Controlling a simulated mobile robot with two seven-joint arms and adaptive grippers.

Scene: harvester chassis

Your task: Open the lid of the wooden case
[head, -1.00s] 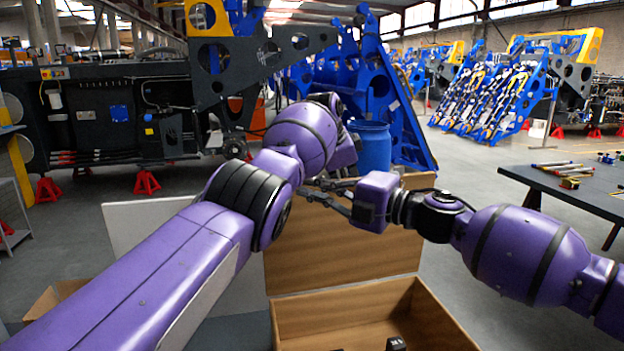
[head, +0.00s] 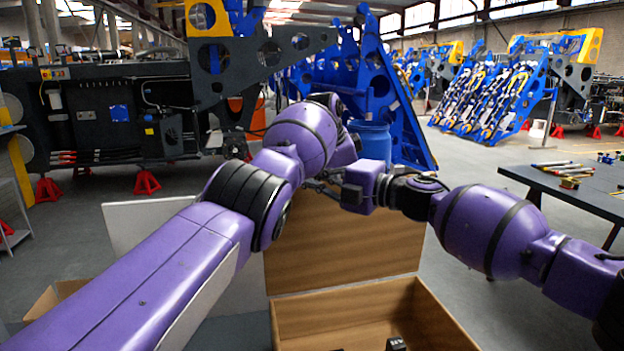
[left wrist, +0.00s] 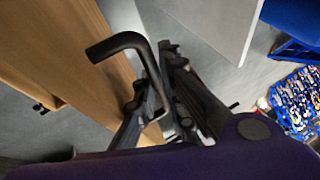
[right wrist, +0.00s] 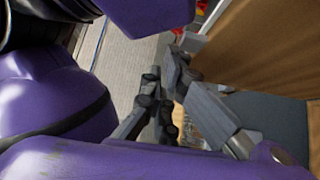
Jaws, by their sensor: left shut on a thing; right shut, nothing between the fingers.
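The wooden case (head: 450,318) stands low in front of me in the head view, its box open at the top. Its lid (head: 345,250) is raised and stands roughly upright at the back; wood also shows in the left wrist view (left wrist: 60,45) and right wrist view (right wrist: 270,50). My left gripper (left wrist: 158,88) is shut on a black bent bar (left wrist: 115,42), which overlaps the wood; I cannot tell whether it is fixed there. The left fingers are hidden in the head view. My right gripper (right wrist: 163,100) is shut and empty, near the lid's top edge (head: 320,183).
A small dark item (head: 396,343) lies in the case. A pale panel (head: 140,225) stands left of it and a blue barrel (head: 374,140) behind. A dark table with tools (head: 575,190) stands to the right. My two arms are close together above the lid.

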